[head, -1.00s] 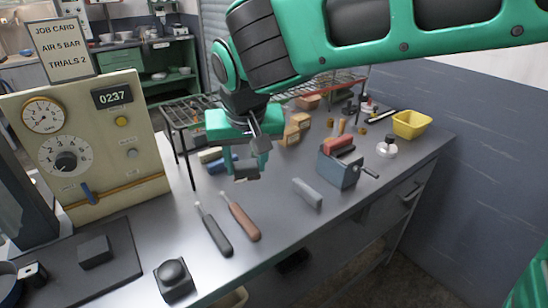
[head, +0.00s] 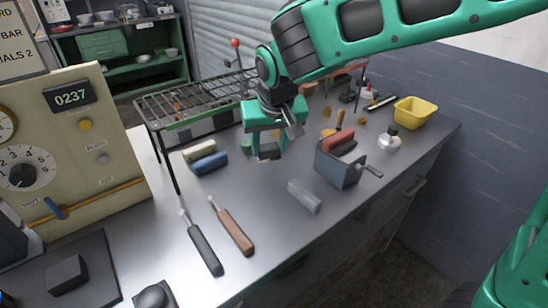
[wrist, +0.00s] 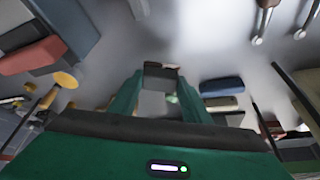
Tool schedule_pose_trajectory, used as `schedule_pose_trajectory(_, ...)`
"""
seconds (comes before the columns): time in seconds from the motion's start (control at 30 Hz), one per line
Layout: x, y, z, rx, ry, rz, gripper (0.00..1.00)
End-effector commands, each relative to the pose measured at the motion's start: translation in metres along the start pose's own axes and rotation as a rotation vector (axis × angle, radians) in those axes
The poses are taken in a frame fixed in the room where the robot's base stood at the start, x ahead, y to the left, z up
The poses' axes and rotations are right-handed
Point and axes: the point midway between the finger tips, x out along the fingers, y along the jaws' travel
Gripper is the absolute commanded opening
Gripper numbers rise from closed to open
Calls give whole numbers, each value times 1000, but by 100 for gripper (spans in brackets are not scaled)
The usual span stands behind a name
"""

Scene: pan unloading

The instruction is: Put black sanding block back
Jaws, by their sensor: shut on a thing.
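My gripper (head: 264,150) hangs above the middle of the bench, under the green arm. It is shut on a small dark block, which looks like the black sanding block (wrist: 160,76), seen between the fingers in the wrist view. In the head view the block is mostly hidden by the fingers. A blue block (head: 209,163) and a cream block (head: 199,150) lie on the bench to the left of my gripper, by the wire rack. Another black block (head: 67,274) sits on a dark mat (head: 97,257) at front left.
A blue-grey vise (head: 340,171) with a red block in its top stands to the right. A grey bar (head: 304,196) and two handled tools (head: 235,232) lie nearer the front. A wire rack (head: 190,100) stands behind left. A yellow bin (head: 412,112) is at back right.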

Motion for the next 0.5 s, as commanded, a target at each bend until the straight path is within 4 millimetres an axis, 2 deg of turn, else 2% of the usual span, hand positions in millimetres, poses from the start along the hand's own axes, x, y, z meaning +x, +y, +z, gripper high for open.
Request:
schedule_pose_trajectory(0.1,11,12,-4,1,0,1,22)
schedule_pose_trajectory(0.2,15,17,-5,0,1,0,22)
schedule_pose_trajectory(0.5,47,18,8,0,-3,0,22)
